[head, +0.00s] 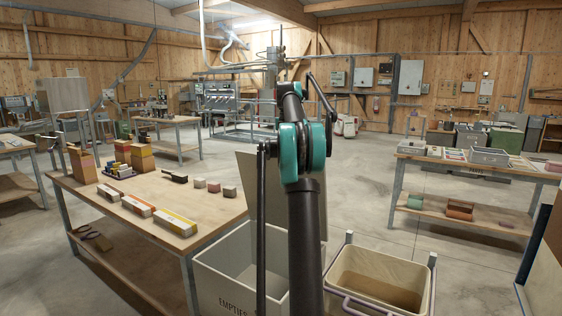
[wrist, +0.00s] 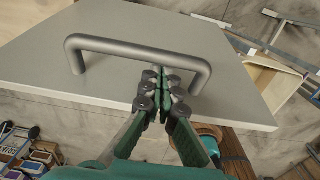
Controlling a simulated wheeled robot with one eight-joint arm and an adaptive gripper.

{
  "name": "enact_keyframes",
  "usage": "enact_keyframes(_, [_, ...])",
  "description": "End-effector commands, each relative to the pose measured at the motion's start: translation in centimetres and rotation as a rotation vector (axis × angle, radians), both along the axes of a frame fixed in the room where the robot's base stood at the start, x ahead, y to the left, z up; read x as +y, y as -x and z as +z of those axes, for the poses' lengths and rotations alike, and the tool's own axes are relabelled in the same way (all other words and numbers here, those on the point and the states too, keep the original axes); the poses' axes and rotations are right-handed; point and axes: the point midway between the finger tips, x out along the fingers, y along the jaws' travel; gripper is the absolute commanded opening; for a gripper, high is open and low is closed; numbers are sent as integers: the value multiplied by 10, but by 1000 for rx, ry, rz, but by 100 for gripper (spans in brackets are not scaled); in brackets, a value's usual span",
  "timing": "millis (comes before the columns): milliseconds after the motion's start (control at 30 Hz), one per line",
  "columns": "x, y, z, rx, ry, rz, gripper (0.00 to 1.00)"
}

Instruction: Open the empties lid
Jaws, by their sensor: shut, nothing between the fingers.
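The empties bin (head: 218,283) is a pale box with EMPTIES lettered on its front, below and left of my arm in the head view. Its grey lid (head: 258,178) stands raised, roughly upright at the back of the bin, and the bin's inside shows. In the wrist view the lid (wrist: 225,72) fills much of the picture, with a grey bar handle (wrist: 115,46) across it. My gripper (wrist: 164,75) is shut and empty, its fingertips close by the handle bar; I cannot tell whether they touch. My arm hides part of the lid and bin in the head view.
A beige open bin (head: 382,270) stands right of the empties bin. A wooden workbench (head: 200,213) with boxes and small blocks is on the left. Another bench (head: 480,165) with trays is at right. Concrete floor (head: 365,200) is clear between them.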

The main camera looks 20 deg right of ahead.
Motion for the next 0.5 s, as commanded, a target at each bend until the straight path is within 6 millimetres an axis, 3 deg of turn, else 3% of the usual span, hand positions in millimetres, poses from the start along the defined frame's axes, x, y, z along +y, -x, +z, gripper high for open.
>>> enact_keyframes(500, [-29,-21,2,0,0,-1,0])
